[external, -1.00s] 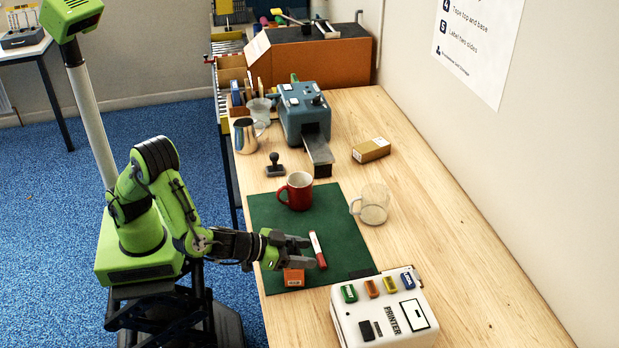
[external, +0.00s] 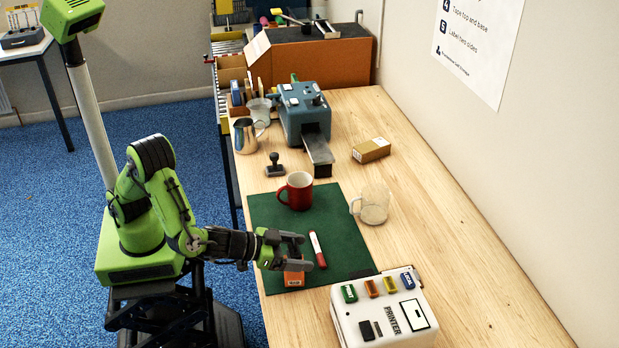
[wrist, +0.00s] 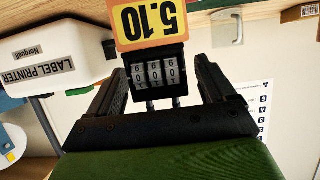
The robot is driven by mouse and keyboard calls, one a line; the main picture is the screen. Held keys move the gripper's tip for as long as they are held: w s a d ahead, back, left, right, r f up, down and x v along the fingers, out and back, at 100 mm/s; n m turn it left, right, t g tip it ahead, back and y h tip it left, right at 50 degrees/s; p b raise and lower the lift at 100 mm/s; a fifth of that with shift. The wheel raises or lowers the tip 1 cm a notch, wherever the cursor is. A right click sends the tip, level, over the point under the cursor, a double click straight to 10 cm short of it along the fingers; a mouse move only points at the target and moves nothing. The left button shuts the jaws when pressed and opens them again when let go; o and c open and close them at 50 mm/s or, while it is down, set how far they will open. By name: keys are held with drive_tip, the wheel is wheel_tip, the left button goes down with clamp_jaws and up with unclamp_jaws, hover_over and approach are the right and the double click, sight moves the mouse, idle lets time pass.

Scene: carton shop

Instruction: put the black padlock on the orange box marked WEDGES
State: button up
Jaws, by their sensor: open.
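In the wrist view a black padlock (wrist: 158,72) with number dials and two metal prongs lies between my fingers, with gaps at both sides. My gripper (wrist: 160,82) is open around it. Just beyond it is an orange piece with a yellow label (wrist: 150,20) reading 5.10; I cannot tell if it belongs to the orange box. In the external view my gripper (external: 297,252) is over the green mat, at a small orange box (external: 294,280) with a pale label. I cannot read WEDGES on it. The padlock is not clear there.
The white label printer (external: 383,318) with small coloured blocks stands to the right. A red-capped marker (external: 318,250), red mug (external: 296,191) and clear mug (external: 371,205) are near. The table's right side is bare.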

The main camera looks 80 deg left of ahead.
drive_tip(key=v, duration=1)
drive_tip(key=s+a+r+n+g+y, duration=0.1)
drive_tip(key=a+n+g, duration=0.15)
drive_tip(key=a, duration=0.75)
drive_tip(key=s+a+r+n+g+y, duration=0.1)
drive_tip(key=a+r+g+y, duration=0.15)
drive_tip(key=a, duration=0.85)
drive_tip(key=s+a+m+g+h, duration=0.1)
drive_tip(key=s+a, duration=0.1)
drive_tip(key=s, duration=0.5)
drive_tip(key=s+a+r+m+g+h, duration=0.1)
drive_tip(key=s+a+m+h, duration=0.1)
drive_tip(key=s, duration=0.5)
drive_tip(key=shift+s+a+r+g, duration=0.3)
drive_tip(key=shift+a+g, duration=0.1)
drive_tip(key=shift+a, duration=0.1)
drive_tip(key=shift+r+m+h, duration=0.1)
drive_tip(key=shift+m+h, duration=0.15)
